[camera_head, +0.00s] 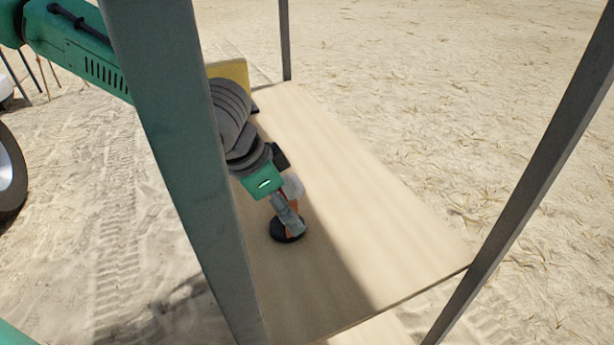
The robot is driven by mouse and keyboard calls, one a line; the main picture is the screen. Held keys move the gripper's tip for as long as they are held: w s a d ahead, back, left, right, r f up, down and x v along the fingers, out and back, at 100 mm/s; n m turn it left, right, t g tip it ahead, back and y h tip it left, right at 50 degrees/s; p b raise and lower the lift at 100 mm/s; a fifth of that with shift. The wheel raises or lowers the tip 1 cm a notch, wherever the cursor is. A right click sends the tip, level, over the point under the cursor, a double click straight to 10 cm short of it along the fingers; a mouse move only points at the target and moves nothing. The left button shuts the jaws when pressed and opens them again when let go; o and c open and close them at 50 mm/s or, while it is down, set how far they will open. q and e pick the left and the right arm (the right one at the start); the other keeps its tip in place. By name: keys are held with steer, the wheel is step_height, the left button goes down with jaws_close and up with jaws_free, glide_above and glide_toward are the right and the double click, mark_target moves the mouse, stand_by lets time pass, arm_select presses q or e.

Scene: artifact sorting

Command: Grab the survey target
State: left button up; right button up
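A small object with a round black base (278,231) and an orange upright part stands on the wooden shelf (360,215). It may be the survey target, but my gripper covers much of it. My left gripper (289,220) reaches down over it from the upper left, its grey fingers at the orange part just above the base. I cannot tell whether the fingers are closed on it. A yellow panel (236,71) stands at the shelf's far left end, partly hidden by my arm. My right gripper is not in view.
A thick metal post (185,160) stands in front of my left arm. More posts rise at the back (285,40) and right (535,190). The right part of the shelf is clear. Sandy ground surrounds it, with a wheel (10,172) at the left edge.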

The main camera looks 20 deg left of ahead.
arm_select(q)
steer(key=shift+x, duration=0.95)
steer(key=c, duration=1.4)
steer(key=shift+w+r, duration=0.1)
